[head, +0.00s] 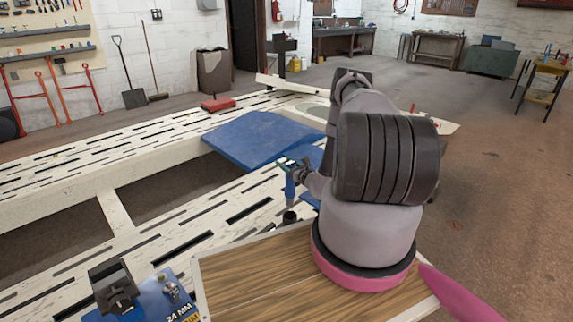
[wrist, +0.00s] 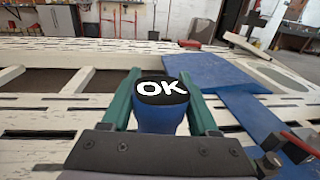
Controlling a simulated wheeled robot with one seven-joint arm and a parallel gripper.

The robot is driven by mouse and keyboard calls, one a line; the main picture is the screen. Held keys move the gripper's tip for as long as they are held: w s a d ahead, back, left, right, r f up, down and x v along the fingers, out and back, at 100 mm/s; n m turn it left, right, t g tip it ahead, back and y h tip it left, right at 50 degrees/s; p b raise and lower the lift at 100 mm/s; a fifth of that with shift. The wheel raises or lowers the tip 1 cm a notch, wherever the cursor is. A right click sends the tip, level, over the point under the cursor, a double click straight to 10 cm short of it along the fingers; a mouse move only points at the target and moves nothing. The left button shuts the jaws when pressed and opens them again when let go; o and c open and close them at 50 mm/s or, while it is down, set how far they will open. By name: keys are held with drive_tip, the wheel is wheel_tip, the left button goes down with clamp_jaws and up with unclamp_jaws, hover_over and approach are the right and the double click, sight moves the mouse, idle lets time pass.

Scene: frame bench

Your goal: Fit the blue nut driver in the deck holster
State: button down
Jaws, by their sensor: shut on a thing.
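The blue nut driver (head: 289,188) is held upright in my gripper (head: 291,168) over the slotted white deck. In the wrist view my gripper (wrist: 160,82) has its two green fingers shut on either side of the driver's blue handle (wrist: 160,122). The handle's black cap reads "OK". The driver's lower end is hidden in the wrist view. A small dark round piece (head: 290,217) shows just below the driver in the head view; I cannot tell whether it is the deck holster or part of the tool.
A blue panel (head: 262,138) lies on the deck behind my gripper. A wooden board (head: 250,278) lies in front. At lower left a black block (head: 113,287) stands by a blue plate marked "24 MM" (head: 150,300). Deep openings (head: 50,235) break the deck at left.

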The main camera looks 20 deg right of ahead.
sight(286, 191)
drive_tip(key=shift+f, duration=7.4)
drive_tip(key=shift+c, duration=0.3)
unclamp_jaws()
drive_tip(key=shift+s, duration=0.1)
drive_tip(key=v, duration=1)
drive_tip(key=shift+s+d, duration=0.1)
drive_tip(key=shift+s, duration=0.15)
